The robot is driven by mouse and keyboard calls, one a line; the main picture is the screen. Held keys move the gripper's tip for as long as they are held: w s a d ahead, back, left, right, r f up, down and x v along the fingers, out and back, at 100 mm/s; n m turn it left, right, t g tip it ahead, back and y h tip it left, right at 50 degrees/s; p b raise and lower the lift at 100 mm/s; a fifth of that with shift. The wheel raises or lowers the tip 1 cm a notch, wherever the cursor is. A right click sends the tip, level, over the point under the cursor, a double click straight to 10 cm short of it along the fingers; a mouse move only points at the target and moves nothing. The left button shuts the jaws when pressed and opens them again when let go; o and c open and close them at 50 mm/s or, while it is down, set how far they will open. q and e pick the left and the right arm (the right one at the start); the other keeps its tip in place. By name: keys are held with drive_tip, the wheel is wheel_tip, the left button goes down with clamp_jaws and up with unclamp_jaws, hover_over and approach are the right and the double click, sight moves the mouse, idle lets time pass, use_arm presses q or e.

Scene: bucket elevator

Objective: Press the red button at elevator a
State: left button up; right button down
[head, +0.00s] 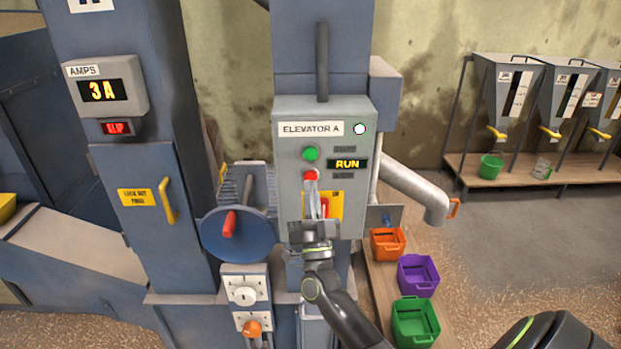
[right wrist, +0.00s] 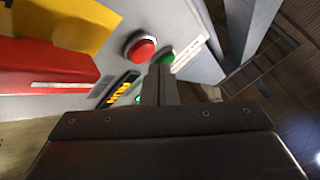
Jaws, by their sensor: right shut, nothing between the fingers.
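The grey control box (head: 290,110) labelled ELEVATOR A has a red button (head: 310,176) below a green button (head: 311,154). Its display (head: 347,164) reads RUN, and a lamp (head: 359,129) glows pale. My right gripper (head: 312,187) is shut and empty, with its fingertips just below the red button in the head view. In the right wrist view the red button (right wrist: 139,48) is beside the shut fingers (right wrist: 160,75), and the green button (right wrist: 165,56) is partly behind them. I cannot tell whether the fingertips touch the red button. My left gripper is not in view.
A yellow plate with a red switch (head: 324,207) is just below the button. A blue wheel with a red handle (head: 229,224) stands to the left. Orange (head: 388,244), purple (head: 418,275) and green (head: 416,322) bins stand at lower right. An AMPS meter (head: 100,90) reads 3 A.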

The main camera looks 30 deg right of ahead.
idle(0.7)
drive_tip(key=shift+w+d, duration=0.25)
drive_tip(key=shift+w, duration=0.1)
drive_tip(key=shift+w+d, duration=0.25)
drive_tip(key=shift+w, duration=0.15)
idle(0.7)
drive_tip(key=shift+s+a, duration=0.5)
drive_tip(key=shift+s, duration=0.25)
drive_tip(key=shift+s+a+p, duration=0.2)
drive_tip(key=shift+s+a, duration=0.25)
drive_tip(key=shift+s, duration=0.25)
drive_tip(key=shift+s+a+p, duration=0.2)
drive_tip(key=shift+s+a, duration=0.2)
drive_tip(key=shift+s, duration=0.35)
drive_tip(key=shift+s+a+p, duration=0.2)
drive_tip(key=shift+s+a, duration=0.25)
drive_tip(key=shift+s, duration=0.25)
drive_tip(key=shift+f+y, duration=0.1)
drive_tip(key=shift+y, duration=0.2)
